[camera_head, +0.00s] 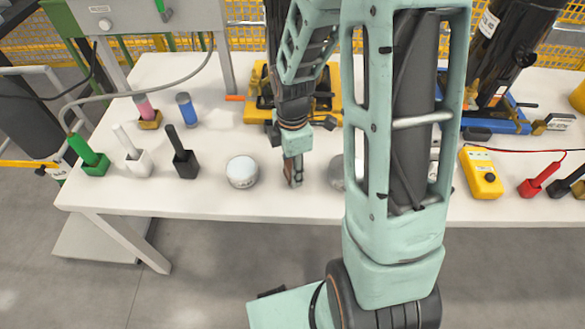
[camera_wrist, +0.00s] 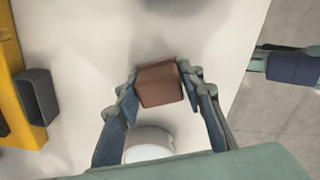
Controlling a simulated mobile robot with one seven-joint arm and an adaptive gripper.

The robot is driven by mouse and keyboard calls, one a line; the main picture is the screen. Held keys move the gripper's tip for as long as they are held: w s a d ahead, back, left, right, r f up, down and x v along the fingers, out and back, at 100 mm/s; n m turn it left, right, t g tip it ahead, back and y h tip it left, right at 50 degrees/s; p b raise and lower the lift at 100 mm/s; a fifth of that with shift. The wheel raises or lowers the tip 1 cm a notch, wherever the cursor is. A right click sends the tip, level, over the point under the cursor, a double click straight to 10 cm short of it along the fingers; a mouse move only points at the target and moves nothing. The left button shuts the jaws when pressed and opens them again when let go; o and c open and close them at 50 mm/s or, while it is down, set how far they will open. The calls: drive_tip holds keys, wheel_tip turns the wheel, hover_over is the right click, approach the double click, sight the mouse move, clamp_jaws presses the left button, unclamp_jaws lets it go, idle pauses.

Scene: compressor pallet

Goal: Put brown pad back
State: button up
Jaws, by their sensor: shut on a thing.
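The brown pad (camera_wrist: 160,87) shows in the wrist view as a small brown block between my fingertips. My gripper (camera_wrist: 163,92) is shut on it, with a finger against each side. In the head view my gripper (camera_head: 293,178) points down over the front part of the white table (camera_head: 210,205), between two round containers. The pad is hard to make out there, and I cannot tell whether it touches the table. A white round container (camera_head: 242,171) stands left of my gripper. A white round top (camera_wrist: 149,143) shows near the pad in the wrist view.
A greyish round container (camera_head: 338,172) is right of my gripper, partly behind my arm. Green, white and black tools in holders stand at left. A yellow fixture (camera_head: 258,104) is behind; a yellow meter (camera_head: 481,172) is at right. The table's front edge is close.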

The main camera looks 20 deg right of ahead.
drive_tip(key=shift+f, duration=0.15)
drive_tip(key=o, duration=1.1)
wheel_tip(320, 180, up, 12)
drive_tip(key=p, duration=0.2)
drive_tip(key=shift+r+p, duration=0.2)
drive_tip(key=shift+p, duration=0.1)
